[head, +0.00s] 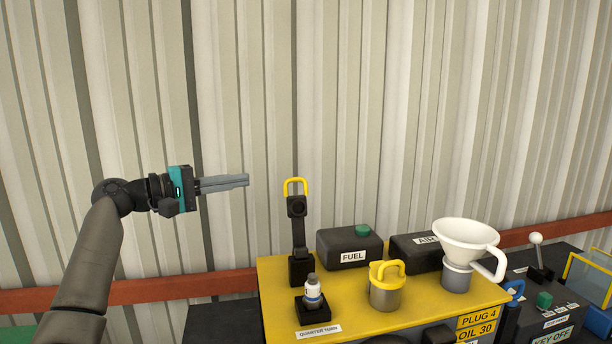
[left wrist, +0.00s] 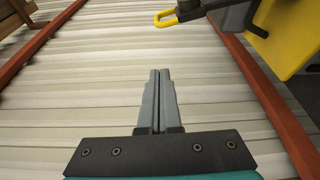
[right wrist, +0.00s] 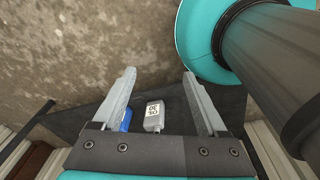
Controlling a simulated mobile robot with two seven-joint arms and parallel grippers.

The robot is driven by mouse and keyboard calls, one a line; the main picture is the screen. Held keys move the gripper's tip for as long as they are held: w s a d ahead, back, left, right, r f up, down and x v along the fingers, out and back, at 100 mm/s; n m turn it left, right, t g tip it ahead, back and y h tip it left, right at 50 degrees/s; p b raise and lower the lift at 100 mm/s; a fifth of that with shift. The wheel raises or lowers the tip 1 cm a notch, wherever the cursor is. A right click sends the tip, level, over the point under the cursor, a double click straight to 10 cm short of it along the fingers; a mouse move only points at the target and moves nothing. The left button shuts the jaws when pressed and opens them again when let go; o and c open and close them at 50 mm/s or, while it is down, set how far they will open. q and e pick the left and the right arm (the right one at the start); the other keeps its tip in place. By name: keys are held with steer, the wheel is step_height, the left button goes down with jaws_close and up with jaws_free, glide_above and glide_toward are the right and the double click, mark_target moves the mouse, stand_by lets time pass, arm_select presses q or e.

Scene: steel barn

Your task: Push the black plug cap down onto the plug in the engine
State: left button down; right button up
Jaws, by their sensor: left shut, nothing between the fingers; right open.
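The yellow loop also shows in the left wrist view (left wrist: 180,17). My left gripper (head: 246,180) is shut and empty, left of the loop at about its height. My right gripper (right wrist: 158,72) is open and empty, seen only in the right wrist view.
The engine top also bears a FUEL box (head: 350,250), a yellow-handled grey canister (head: 385,287) and a white funnel (head: 466,240). A ribbed metal wall stands behind. In the right wrist view a white bottle (right wrist: 154,117) and a blue item (right wrist: 125,120) lie on a dark surface.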

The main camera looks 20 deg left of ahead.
mark_target(297, 215)
arm_select(q)
steer(key=w+d+p, duration=0.3)
steer(key=w+d, duration=0.1)
steer(key=d, duration=0.3)
steer(key=shift+w+d, duration=0.35)
arm_select(e)
steer(key=s+r, duration=0.1)
steer(key=s+a+r, duration=0.1)
steer(key=r, duration=0.1)
steer(key=shift+s+a+r, duration=0.15)
steer(key=shift+s+a, duration=0.05)
steer(key=shift+s, duration=0.1)
stand_by(0.4)
